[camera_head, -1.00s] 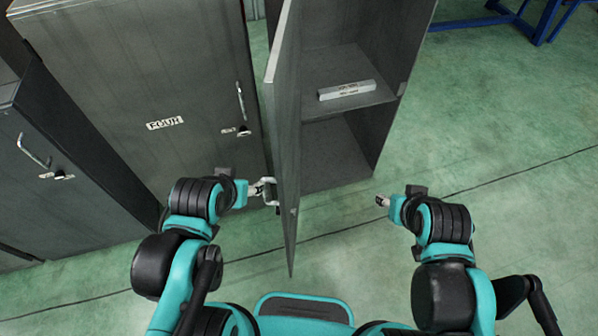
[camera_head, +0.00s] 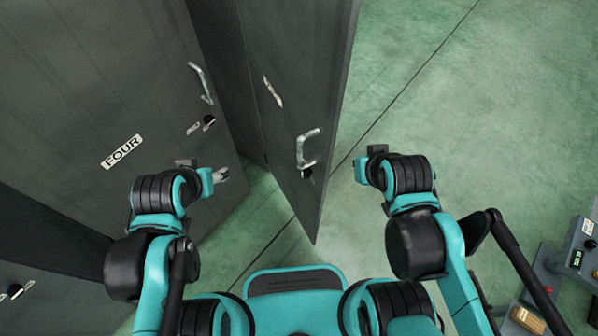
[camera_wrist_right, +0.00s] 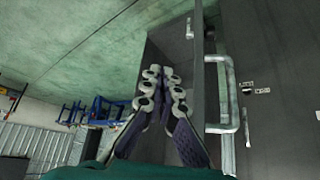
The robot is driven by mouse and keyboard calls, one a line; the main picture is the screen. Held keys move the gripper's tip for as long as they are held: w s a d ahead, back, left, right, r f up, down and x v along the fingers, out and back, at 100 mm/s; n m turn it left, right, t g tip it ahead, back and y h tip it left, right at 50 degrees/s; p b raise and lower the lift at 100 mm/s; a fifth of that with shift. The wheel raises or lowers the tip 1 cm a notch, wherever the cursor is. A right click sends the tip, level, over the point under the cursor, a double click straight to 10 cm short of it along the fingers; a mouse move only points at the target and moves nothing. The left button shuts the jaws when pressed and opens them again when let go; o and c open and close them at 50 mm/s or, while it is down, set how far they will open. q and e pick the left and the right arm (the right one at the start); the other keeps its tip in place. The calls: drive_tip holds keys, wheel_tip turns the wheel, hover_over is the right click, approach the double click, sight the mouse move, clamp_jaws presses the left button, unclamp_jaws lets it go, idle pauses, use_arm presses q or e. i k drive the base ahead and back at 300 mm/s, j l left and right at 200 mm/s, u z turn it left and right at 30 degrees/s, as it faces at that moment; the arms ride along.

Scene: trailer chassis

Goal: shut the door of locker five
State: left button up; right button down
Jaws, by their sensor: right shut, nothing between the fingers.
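The door of locker five (camera_head: 285,60) is a dark grey panel in the head view, standing at an angle to locker four's front. Its outer face shows, with a metal handle (camera_head: 307,148) and a foreshortened label (camera_head: 272,91). The locker's inside is hidden. My left gripper (camera_head: 222,174) is in front of locker four's lower right, left of the door and apart from it; its finger gap is too small to read. My right gripper (camera_head: 359,171) is right of the door's free edge over the floor. In the right wrist view its fingers (camera_wrist_right: 163,76) are shut and empty.
Locker four (camera_head: 90,80) stands at left with its door closed. Another dark locker (camera_head: 40,245) is at the lower left. Green floor (camera_head: 470,120) is clear on the right. A device with a display (camera_head: 578,250) is at the right edge.

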sight(300, 52)
drive_tip(key=k+j+z, duration=0.15)
drive_tip(key=k+j, duration=0.25)
drive_tip(key=k, duration=0.15)
drive_tip(key=k+j+z, duration=0.1)
drive_tip(key=k+j, duration=0.25)
drive_tip(key=k, duration=0.2)
